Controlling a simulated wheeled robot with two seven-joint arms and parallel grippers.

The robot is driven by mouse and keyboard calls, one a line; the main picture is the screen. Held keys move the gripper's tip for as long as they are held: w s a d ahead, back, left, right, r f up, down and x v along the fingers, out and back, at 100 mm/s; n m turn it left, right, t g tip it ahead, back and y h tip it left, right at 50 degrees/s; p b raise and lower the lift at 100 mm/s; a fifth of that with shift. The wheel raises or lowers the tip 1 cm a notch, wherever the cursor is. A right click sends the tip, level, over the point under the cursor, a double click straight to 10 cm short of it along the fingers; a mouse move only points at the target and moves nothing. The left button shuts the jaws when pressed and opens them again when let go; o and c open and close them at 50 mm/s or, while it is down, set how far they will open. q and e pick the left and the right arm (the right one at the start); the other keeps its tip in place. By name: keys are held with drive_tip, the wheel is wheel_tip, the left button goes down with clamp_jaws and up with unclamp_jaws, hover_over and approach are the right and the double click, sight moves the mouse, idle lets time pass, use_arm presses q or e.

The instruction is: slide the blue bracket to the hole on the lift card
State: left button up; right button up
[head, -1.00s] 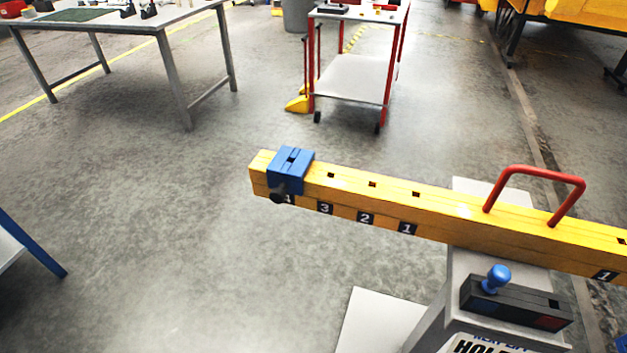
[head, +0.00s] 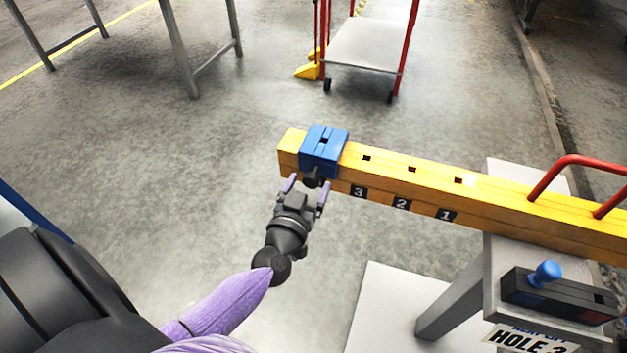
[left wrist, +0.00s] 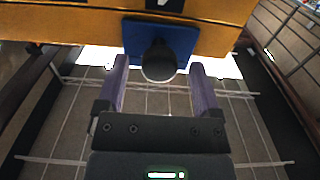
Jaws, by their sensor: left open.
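The blue bracket (head: 323,150) sits over the yellow beam (head: 400,176) near its left end, to the left of the hole labelled 3. In the left wrist view the bracket (left wrist: 182,38) has a dark round knob (left wrist: 159,62) on its front face. My left gripper (head: 307,186) is open at the front of the bracket. Its purple fingers (left wrist: 158,82) stand either side of the knob, apart from it as far as I can tell. The lift card (head: 530,340) on the stand reads "HOLE 2", partly cut off by the frame edge. My right gripper is out of view.
Black labels 3, 2 and 1 run along the beam front, with square holes on top. A red handle (head: 580,180) rises from the beam at the right. A dark box with a blue knob (head: 546,272) sits on the grey stand (head: 485,283). Floor left of the beam is clear.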

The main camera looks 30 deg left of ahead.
use_arm(q)
drive_tip(key=shift+x, duration=0.9)
clamp_jaws()
